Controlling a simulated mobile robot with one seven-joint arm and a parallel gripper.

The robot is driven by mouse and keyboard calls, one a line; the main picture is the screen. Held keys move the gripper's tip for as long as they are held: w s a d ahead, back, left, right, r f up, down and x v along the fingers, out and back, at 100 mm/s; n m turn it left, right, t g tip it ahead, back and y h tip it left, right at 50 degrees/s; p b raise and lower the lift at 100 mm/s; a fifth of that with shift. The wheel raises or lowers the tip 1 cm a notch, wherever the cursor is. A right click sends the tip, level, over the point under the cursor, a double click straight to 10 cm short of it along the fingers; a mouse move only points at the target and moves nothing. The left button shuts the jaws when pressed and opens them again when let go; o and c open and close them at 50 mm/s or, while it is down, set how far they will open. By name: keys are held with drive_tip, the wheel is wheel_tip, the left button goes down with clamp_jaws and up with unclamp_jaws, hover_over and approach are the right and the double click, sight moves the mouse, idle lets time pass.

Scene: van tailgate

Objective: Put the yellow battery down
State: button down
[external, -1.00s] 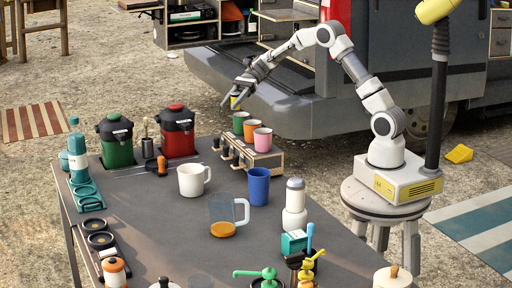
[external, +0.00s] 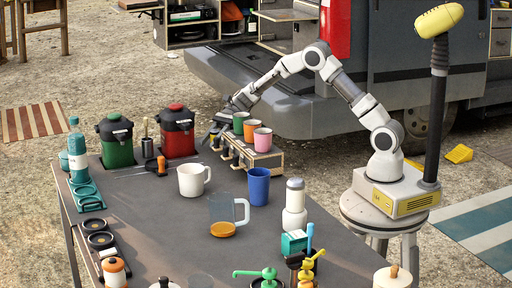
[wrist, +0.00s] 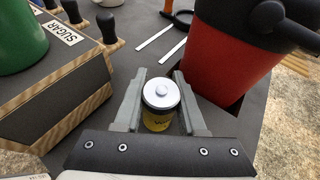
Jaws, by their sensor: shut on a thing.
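The yellow battery (wrist: 158,124) shows in the wrist view as a small upright cylinder with a dark rim and a pale top with a round knob. It sits between the two grey fingers of my gripper (wrist: 159,84), which is shut on it. In the external view my gripper (external: 210,136) is low at the far edge of the dark table, between the red-lidded canister and the wooden cup rack. The battery cannot be made out there. I cannot tell whether its base touches the table.
The red canister (wrist: 232,52) stands close on the right in the wrist view. The wooden rack (wrist: 62,92) with a SUGAR label and dark knobs is on the left. Two pale strips (wrist: 155,37) lie on the table beyond. A white mug (external: 192,181) stands nearer.

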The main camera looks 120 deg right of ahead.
drive_tip(key=shift+f, duration=0.2)
drive_tip(key=shift+c, duration=2.4)
unclamp_jaws()
drive_tip(key=shift+r, duration=0.2)
drive_tip(key=p+v, duration=0.3)
drive_tip(key=v, duration=0.9)
drive_tip(key=shift+f, duration=0.1)
